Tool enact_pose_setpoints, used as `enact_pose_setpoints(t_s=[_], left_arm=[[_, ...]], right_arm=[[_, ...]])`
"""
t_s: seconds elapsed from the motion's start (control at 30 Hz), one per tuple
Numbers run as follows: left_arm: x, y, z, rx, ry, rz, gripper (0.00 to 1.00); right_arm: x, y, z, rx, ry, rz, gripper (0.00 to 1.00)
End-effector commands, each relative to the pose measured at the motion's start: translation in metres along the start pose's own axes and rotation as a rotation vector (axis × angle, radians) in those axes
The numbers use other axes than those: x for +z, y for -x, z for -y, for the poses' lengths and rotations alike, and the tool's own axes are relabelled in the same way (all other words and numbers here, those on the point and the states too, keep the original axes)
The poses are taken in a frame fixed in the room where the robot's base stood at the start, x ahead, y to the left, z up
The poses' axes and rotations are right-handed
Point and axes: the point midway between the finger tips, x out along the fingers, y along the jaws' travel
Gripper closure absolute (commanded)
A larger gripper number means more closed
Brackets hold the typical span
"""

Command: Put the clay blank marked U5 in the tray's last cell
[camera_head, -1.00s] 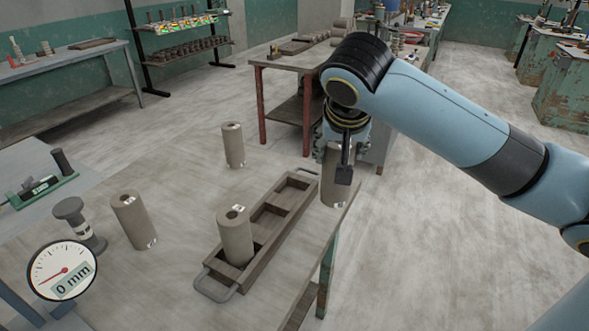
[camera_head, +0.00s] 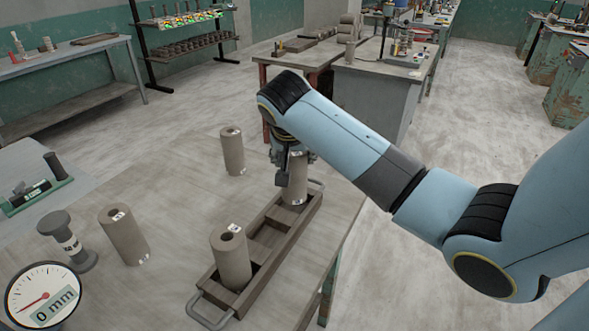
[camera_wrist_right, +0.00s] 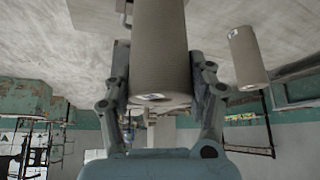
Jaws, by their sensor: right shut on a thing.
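My right gripper (camera_head: 291,168) is shut on a grey-brown clay blank (camera_head: 297,185), a hollow upright cylinder, at the far end of the wooden tray (camera_head: 262,286). I cannot tell if its base touches the cell floor. In the right wrist view the held blank (camera_wrist_right: 160,50) sits between both fingers (camera_wrist_right: 163,88); its mark is unreadable. Another blank (camera_head: 231,262) stands in the tray's near cell. The middle of the tray is empty. Two more blanks stand on the table, one at left (camera_head: 124,236) and one behind (camera_head: 232,152). My left gripper is out of view.
A dark spool-shaped tool (camera_head: 68,243) stands left of the blanks. A round dial (camera_head: 43,296) reading 0 mm shows at lower left. The tray has a metal handle (camera_head: 207,318) at its near end. Bare table (camera_head: 185,200) lies between the loose blanks and the tray.

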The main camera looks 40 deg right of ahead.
Motion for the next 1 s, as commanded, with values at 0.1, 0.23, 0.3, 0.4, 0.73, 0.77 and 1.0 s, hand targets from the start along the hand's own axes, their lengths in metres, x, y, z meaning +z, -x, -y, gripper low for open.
enact_pose_setpoints(t_s=[0.1,0.23,0.3,0.4,0.73,0.77,1.0], left_arm=[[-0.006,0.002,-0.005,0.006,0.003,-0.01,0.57],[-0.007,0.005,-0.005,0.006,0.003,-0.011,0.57],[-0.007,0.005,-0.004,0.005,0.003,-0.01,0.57],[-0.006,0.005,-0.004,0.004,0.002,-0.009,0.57],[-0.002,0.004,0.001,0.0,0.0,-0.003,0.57],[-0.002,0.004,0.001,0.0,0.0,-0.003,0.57],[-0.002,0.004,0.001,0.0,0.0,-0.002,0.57]], right_arm=[[0.005,-0.01,0.001,0.001,0.001,0.0,1.0],[0.016,-0.026,0.001,0.002,0.001,0.0,1.0],[0.019,-0.031,0.001,0.0,0.001,-0.001,1.0],[0.021,-0.034,0.001,-0.001,0.0,-0.002,1.0],[0.023,-0.036,0.0,0.0,0.001,0.0,0.39],[0.023,-0.036,0.0,0.0,0.001,0.0,0.35],[0.023,-0.036,0.0,0.0,0.001,0.0,0.2]])
